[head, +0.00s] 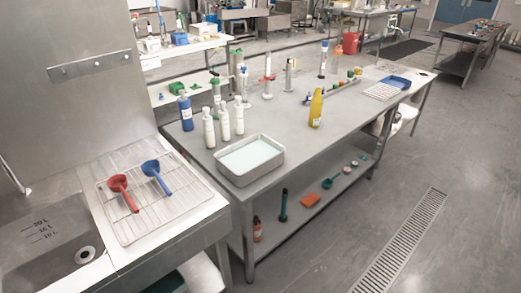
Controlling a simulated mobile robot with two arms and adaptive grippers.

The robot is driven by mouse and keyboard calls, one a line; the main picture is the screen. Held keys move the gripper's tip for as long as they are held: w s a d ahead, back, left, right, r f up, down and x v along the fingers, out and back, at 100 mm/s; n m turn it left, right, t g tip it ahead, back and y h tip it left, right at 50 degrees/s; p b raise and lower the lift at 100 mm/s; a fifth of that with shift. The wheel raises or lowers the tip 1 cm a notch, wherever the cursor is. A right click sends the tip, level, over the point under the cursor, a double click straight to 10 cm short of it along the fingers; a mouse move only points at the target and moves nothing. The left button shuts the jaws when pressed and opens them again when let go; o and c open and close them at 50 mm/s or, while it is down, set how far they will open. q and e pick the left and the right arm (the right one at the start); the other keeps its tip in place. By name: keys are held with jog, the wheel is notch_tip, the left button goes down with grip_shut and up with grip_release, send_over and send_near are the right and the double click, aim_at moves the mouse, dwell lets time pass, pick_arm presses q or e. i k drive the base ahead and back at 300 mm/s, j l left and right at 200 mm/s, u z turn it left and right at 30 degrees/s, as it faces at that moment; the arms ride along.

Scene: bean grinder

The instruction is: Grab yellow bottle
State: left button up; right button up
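A yellow bottle (316,108) stands upright on the long steel table (290,126), near its right long edge and about halfway along. It has a narrow neck and a small pale label low on its body. Nothing touches it in the head view. Neither of my grippers shows in this view.
A tray of pale liquid (249,160) sits at the table's near end, with white bottles (224,121) and a blue bottle (186,112) behind it. The floor (345,225) right of the table is open.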

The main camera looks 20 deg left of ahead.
aim_at(317, 104)
jog(key=u, duration=0.25)
jog(key=i+l+u, duration=0.15)
jog(key=i+u, duration=0.15)
jog(key=u, duration=0.15)
jog(key=i+l+u, duration=0.25)
jog(key=u, duration=0.2)
jog(key=i, duration=0.05)
